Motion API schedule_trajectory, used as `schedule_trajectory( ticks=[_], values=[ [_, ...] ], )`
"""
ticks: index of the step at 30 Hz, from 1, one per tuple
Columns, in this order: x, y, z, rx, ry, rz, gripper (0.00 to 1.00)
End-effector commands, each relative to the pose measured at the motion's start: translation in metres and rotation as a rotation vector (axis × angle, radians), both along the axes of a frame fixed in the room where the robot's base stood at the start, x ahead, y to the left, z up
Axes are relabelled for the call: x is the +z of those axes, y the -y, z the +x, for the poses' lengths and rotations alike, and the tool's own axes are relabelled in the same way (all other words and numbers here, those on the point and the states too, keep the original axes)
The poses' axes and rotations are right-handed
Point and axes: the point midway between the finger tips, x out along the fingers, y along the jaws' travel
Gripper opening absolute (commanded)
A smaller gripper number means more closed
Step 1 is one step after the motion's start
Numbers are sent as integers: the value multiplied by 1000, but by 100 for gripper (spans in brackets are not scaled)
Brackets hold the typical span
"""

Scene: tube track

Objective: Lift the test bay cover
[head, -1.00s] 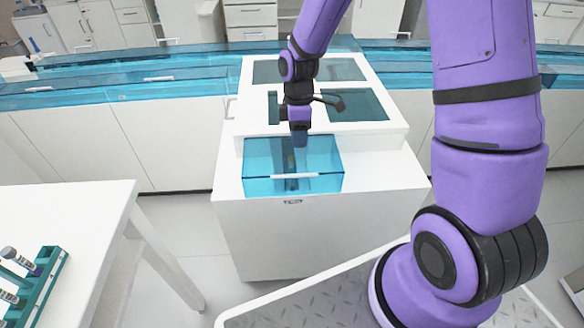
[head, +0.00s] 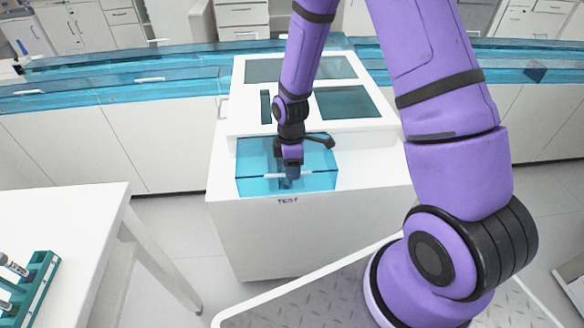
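The test bay cover (head: 322,180) is a clear blue box-shaped lid at the front of the white analyser, above the printed word TEST. It looks closed. Its white handle bar (head: 270,176) runs along the upper front edge. My gripper (head: 292,174) points down at the middle of the handle, and its tip overlaps the bar in the head view. I cannot tell whether it touches or grips the handle. The fingers are too small and dark to read. Whatever is inside the cover is mostly hidden behind my gripper and wrist.
The white analyser (head: 240,225) has dark teal windows on top. A white table (head: 70,225) at left holds a green rack (head: 38,285) with capped tubes. A blue-covered track (head: 120,92) runs behind. Open floor lies between the table and the analyser.

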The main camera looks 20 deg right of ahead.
Motion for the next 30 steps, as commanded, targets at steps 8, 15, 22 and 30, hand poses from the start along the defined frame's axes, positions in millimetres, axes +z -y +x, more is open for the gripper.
schedule_trajectory(
  ticks=[8, 15, 22, 30],
  values=[
    [0, 0, 0, 0, 0, 0, 10],
    [0, 0, 0, 0, -1, 0, 0],
    [7, 1, 2, -3, -29, 10, 0],
    [35, 4, 12, -4, -158, 54, 0]
  ],
)
